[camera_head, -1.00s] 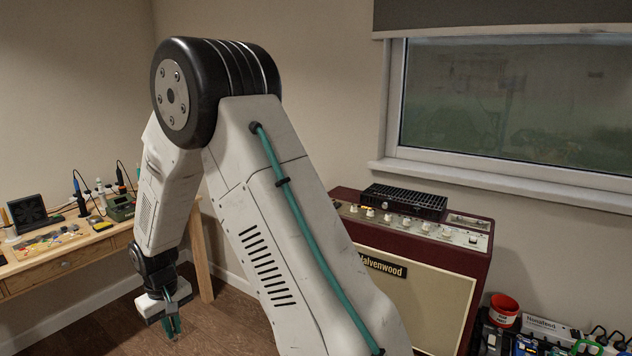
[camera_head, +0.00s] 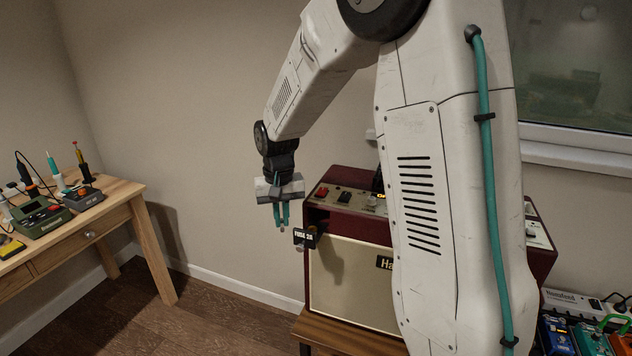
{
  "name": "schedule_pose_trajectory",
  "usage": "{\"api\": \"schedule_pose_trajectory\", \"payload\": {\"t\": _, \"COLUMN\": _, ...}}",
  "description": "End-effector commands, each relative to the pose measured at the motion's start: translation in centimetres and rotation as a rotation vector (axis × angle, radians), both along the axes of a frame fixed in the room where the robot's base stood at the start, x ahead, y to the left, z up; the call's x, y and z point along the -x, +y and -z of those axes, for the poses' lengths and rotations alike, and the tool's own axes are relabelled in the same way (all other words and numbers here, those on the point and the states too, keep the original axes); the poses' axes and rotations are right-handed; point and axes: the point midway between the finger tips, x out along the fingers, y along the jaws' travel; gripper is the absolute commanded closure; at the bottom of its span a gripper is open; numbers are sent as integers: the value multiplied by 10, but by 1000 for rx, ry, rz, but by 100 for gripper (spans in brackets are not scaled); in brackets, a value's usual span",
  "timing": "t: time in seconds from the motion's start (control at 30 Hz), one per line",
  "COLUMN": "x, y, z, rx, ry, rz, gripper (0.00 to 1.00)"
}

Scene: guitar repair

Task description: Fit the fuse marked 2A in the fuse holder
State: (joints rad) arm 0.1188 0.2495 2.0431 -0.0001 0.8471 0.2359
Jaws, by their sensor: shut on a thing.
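My gripper (camera_head: 281,218), with teal fingers, points down in front of the wall, just left of a dark red amplifier (camera_head: 345,262). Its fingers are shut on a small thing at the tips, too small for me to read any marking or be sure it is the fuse. A black sign (camera_head: 305,237) reading "FUSE 2A" stands out at the amplifier's upper left corner, slightly below and right of the fingertips. The fuse holder is not clearly visible; it may be by the sign. The gripper appears apart from the sign.
The amplifier stands on a wooden stand (camera_head: 345,336). My arm hides much of its right side. A wooden workbench (camera_head: 112,204) with soldering tools (camera_head: 58,200) is at the left. Pedals (camera_head: 585,338) are at the lower right. The floor (camera_head: 220,316) between bench and stand is clear.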

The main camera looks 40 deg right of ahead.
Motion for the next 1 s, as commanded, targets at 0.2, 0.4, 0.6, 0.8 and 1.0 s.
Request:
{"api": "schedule_pose_trajectory", "payload": {"t": 0.2, "x": 42, "y": -38, "z": -76, "rx": 0, "ry": -4, "rz": 266, "gripper": 100}}
{"api": "schedule_pose_trajectory", "payload": {"t": 0.4, "x": 61, "y": -48, "z": -99, "rx": 0, "ry": 1, "rz": 367, "gripper": 100}}
{"api": "schedule_pose_trajectory", "payload": {"t": 0.6, "x": 62, "y": -49, "z": -89, "rx": -1, "ry": 3, "rz": 372, "gripper": 100}}
{"api": "schedule_pose_trajectory", "payload": {"t": 0.8, "x": 62, "y": -48, "z": -70, "rx": 0, "ry": 4, "rz": 370, "gripper": 100}}
{"api": "schedule_pose_trajectory", "payload": {"t": 1.0, "x": 62, "y": -48, "z": -51, "rx": -1, "ry": 3, "rz": 369, "gripper": 100}}
